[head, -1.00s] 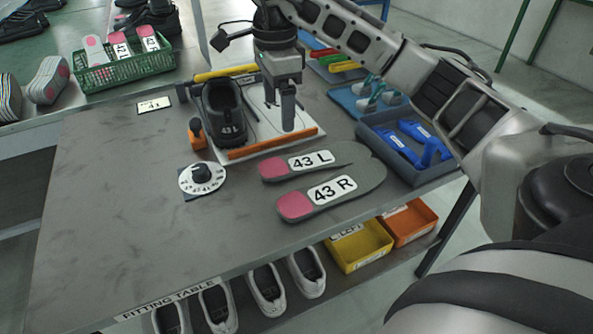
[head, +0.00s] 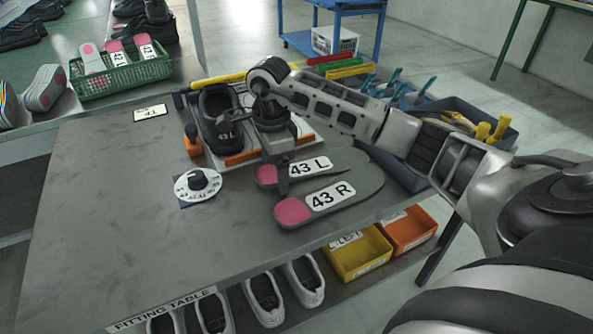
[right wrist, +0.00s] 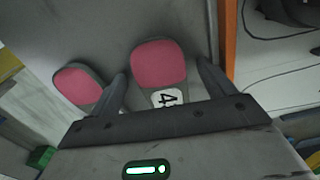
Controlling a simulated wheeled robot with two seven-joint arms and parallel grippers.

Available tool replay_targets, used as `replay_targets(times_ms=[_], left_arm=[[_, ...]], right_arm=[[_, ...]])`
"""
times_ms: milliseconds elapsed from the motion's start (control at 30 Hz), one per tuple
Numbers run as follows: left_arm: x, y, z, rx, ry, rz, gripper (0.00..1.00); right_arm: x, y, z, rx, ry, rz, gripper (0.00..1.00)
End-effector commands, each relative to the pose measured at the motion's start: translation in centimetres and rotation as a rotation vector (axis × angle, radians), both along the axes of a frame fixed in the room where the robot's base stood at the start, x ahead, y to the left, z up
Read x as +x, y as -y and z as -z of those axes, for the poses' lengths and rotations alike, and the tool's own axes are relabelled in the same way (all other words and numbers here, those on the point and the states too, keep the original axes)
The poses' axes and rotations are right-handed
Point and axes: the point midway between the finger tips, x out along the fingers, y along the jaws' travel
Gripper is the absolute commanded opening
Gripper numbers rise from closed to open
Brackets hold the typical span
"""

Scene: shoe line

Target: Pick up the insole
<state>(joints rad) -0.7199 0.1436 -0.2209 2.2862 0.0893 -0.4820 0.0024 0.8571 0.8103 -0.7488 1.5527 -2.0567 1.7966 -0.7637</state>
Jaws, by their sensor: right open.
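Two grey insoles with pink heel pads lie side by side on the fitting table: the 43 L insole (head: 338,162) farther back and the 43 R insole (head: 352,192) nearer the front edge. My right gripper (head: 283,182) is open, low over the heel end of the 43 L insole and partly hiding it. In the right wrist view, the open fingers (right wrist: 163,84) stand on either side of the 43 L insole (right wrist: 160,62), with the 43 R heel (right wrist: 78,83) outside the left finger. I cannot tell whether the fingers touch the insole. My left gripper is not in view.
A black shoe (head: 219,123) stands on a board with an orange bar (head: 243,157) just behind the insoles. A dial (head: 198,184) is to their left. A blue-grey bin (head: 400,172) stands to the right. The table's left front is bare.

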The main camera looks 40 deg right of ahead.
Motion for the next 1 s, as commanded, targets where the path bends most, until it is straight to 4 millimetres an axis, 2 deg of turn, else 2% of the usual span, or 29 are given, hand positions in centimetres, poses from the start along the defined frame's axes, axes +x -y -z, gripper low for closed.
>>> replay_targets(times_ms=[200, 233, 300, 400, 767, 867, 1000], left_arm=[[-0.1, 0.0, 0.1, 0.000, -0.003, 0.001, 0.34], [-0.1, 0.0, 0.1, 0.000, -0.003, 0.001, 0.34], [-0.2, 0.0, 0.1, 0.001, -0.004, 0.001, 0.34], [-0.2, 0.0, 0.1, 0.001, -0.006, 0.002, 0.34], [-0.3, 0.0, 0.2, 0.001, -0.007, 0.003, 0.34], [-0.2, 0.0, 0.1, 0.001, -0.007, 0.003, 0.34], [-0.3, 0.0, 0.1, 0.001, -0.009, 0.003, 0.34]], right_arm=[[0.0, 0.0, 0.1, 0.001, 0.001, 0.000, 0.82], [0.0, 0.0, 0.1, 0.001, 0.001, 0.000, 0.76], [0.0, 0.0, 0.1, 0.001, 0.001, 0.000, 0.57], [0.0, 0.0, 0.1, 0.001, 0.001, 0.000, 0.34], [0.0, 0.0, -0.3, 0.000, 0.002, 0.001, 0.34], [0.1, 0.0, -1.0, -0.001, 0.004, 0.001, 0.34], [0.2, 0.0, -3.1, -0.001, 0.007, 0.001, 0.34]])
